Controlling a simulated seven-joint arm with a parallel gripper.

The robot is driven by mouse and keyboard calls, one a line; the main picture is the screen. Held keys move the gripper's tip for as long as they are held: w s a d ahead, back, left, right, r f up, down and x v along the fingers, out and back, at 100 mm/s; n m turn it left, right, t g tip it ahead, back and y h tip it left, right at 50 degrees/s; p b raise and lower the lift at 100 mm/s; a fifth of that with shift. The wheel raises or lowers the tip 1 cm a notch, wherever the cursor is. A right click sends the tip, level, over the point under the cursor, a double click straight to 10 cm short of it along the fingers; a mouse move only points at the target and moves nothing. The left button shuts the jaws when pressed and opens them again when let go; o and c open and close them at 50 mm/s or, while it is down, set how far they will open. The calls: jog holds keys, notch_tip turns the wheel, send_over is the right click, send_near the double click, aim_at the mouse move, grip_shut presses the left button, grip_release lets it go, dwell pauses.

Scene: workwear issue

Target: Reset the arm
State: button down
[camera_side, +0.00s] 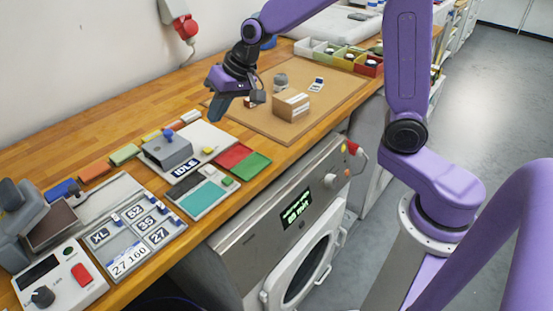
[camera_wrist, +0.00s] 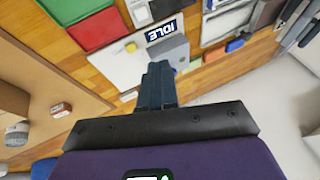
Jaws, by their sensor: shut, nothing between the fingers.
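My gripper (camera_side: 218,106) hangs above the wooden bench (camera_side: 85,160), between the tan mat and the white plate with the IDLE display. Its fingers are together with nothing between them, and it touches nothing that I can see. In the wrist view the shut fingers (camera_wrist: 157,82) point toward the white plate (camera_wrist: 112,62). My purple arm reaches over the bench from the right in the side view.
A cardboard box (camera_side: 291,103) and small items stand on the tan mat (camera_side: 330,90). Coloured bins (camera_side: 345,58) stand behind. Red (camera_side: 233,155) and green (camera_side: 250,166) pads, a label tray (camera_side: 128,240) and a control box (camera_side: 60,283) lie frontward. A washer-like machine (camera_side: 290,215) stands below the edge.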

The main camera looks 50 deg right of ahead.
jog(key=s+n+g, duration=0.3)
jog(key=s+n, duration=0.4)
jog(key=s, duration=1.1)
jog(key=s+d+f+n+h, duration=0.1)
jog(key=s+d+n, duration=0.2)
jog(key=s, duration=0.4)
jog(key=s+d+f+n+g+h, duration=0.1)
jog(key=s+d+n+h, duration=0.1)
jog(key=s, duration=0.5)
jog(key=shift+s+d+n, duration=0.25)
jog(key=shift+d+n, duration=0.55)
jog(key=shift+d, duration=0.25)
jog(key=shift+f, duration=0.1)
